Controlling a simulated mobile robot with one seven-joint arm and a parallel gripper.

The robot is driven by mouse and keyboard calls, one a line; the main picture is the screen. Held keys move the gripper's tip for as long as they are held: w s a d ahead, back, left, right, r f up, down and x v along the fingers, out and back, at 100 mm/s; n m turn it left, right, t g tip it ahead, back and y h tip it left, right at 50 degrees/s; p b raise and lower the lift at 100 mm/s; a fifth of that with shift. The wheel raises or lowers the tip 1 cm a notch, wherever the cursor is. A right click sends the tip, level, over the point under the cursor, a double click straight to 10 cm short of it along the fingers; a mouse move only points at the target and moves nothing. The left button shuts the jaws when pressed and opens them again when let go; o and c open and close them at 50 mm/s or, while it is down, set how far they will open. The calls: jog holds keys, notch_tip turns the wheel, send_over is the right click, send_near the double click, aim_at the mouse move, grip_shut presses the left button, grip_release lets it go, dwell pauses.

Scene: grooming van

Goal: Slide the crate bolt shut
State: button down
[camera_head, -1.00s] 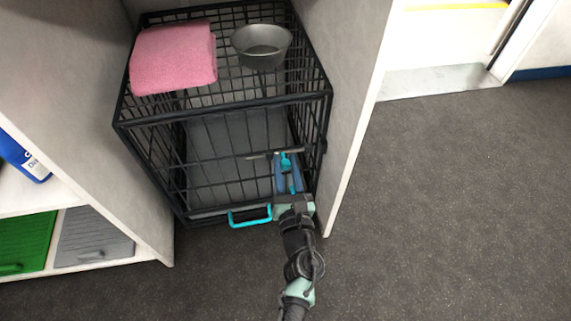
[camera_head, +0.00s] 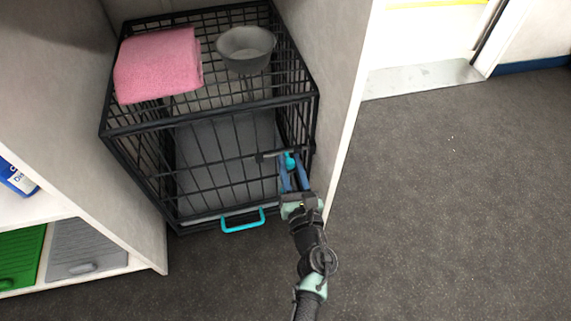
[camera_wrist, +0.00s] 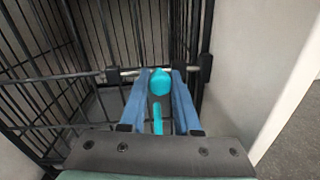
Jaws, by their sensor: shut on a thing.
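The dark wire crate (camera_head: 210,119) stands in a bay between pale panels, its front door closed. The bolt is a grey rod with a turquoise knob (camera_head: 290,160) on the right side of the crate front. My gripper (camera_head: 292,166) is shut on the bolt knob. In the wrist view the knob (camera_wrist: 160,82) sits between the two blue fingers (camera_wrist: 159,88). The rod shows on both sides of the fingers, reaching a black bracket (camera_wrist: 205,67) at the right. Whether its tip enters that bracket is unclear.
A turquoise handle (camera_head: 243,225) sticks out low on the crate front. A pink towel (camera_head: 157,66) and a metal bowl (camera_head: 246,48) lie on the crate top. A pale panel (camera_head: 343,125) stands close on the right. Floor (camera_head: 450,200) beyond it is clear.

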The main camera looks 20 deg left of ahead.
jog(key=c, duration=0.6)
grip_release()
jog(key=shift+w+d, duration=0.1)
jog(key=shift+d, duration=0.15)
jog(key=p+v, duration=0.5)
jog(key=v, duration=0.8)
